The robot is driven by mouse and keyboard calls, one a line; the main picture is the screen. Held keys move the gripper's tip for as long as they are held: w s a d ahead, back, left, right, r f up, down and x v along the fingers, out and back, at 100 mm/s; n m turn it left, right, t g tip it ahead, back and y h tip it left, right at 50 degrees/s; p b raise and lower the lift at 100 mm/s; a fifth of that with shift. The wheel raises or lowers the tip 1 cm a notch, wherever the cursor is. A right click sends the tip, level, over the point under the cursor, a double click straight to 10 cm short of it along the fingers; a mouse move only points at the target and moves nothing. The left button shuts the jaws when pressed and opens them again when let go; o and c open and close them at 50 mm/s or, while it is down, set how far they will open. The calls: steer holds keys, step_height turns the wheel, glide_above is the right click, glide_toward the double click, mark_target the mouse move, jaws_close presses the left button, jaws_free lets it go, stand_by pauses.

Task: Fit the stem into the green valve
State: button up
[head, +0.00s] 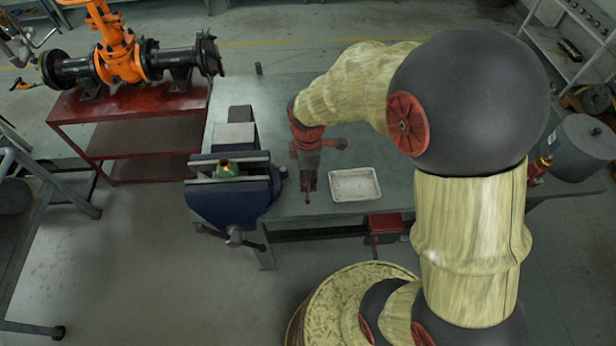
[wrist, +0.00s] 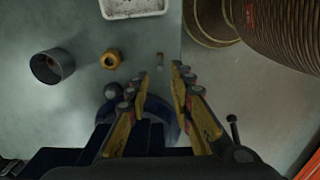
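The green valve (head: 228,167) with a brass top is clamped in the jaws of the blue vise (head: 232,200). My gripper (head: 307,190) points down over the bench's front edge, to the right of the vise and left of the tray. In the wrist view its yellow fingers (wrist: 159,70) are apart. A brass ring-like part (wrist: 111,59) and a dark hollow cylinder (wrist: 52,66) are on the bench.
A white tray (head: 355,184) lies right of my gripper on the grey-green bench (head: 265,95). An orange valve assembly (head: 120,60) rests on a red table (head: 130,110) at the left. A red box (head: 385,224) is at the bench's front. Floor is clear at lower left.

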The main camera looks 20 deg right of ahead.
mark_target(308, 196)
steer(key=shift+f+b, duration=1.25)
steer(key=shift+f, duration=1.25)
steer(key=shift+c, duration=0.2)
jaws_close()
steer(key=shift+r, duration=0.1)
